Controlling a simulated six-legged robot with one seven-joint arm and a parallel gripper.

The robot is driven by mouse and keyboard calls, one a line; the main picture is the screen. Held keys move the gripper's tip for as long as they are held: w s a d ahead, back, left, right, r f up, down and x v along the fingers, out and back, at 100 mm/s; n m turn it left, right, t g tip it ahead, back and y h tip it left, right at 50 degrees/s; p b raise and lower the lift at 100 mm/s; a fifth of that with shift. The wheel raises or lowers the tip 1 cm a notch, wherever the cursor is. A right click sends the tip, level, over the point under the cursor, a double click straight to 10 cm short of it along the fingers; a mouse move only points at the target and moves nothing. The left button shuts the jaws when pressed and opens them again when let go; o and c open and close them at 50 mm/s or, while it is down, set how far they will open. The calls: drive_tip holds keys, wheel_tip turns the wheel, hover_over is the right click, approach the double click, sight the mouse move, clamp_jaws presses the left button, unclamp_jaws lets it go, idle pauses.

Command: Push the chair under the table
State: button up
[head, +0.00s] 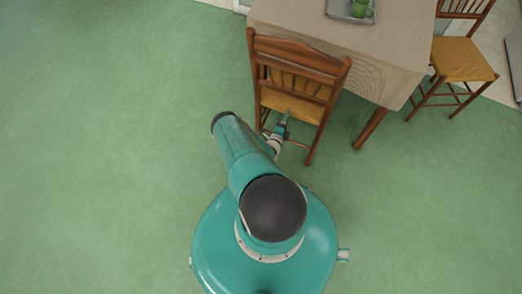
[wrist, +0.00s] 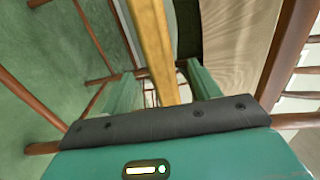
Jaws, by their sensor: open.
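The wooden chair (head: 298,62) with a woven straw seat stands upright at the near side of the table (head: 340,50), which has a beige cloth. Its backrest faces me, and the front of its seat is hidden behind the backrest. My gripper (head: 283,127) is open, low at the chair's near side, below the backrest. In the wrist view the fingers of my gripper (wrist: 160,75) are apart, with a yellowish seat edge of the chair (wrist: 152,45) running between them. I cannot tell whether they touch it. The tablecloth (wrist: 237,45) shows on the right there.
A second chair (head: 460,60) stands at the table's right side. A grey tray (head: 340,10) with a green jug (head: 360,8) is on the table. A table leg (head: 370,128) stands right of the near chair. The green floor (head: 110,130) is clear on the left.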

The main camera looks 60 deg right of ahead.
drive_tip(key=s+a, duration=0.1)
drive_tip(key=a, duration=0.5)
drive_tip(key=shift+a, duration=0.25)
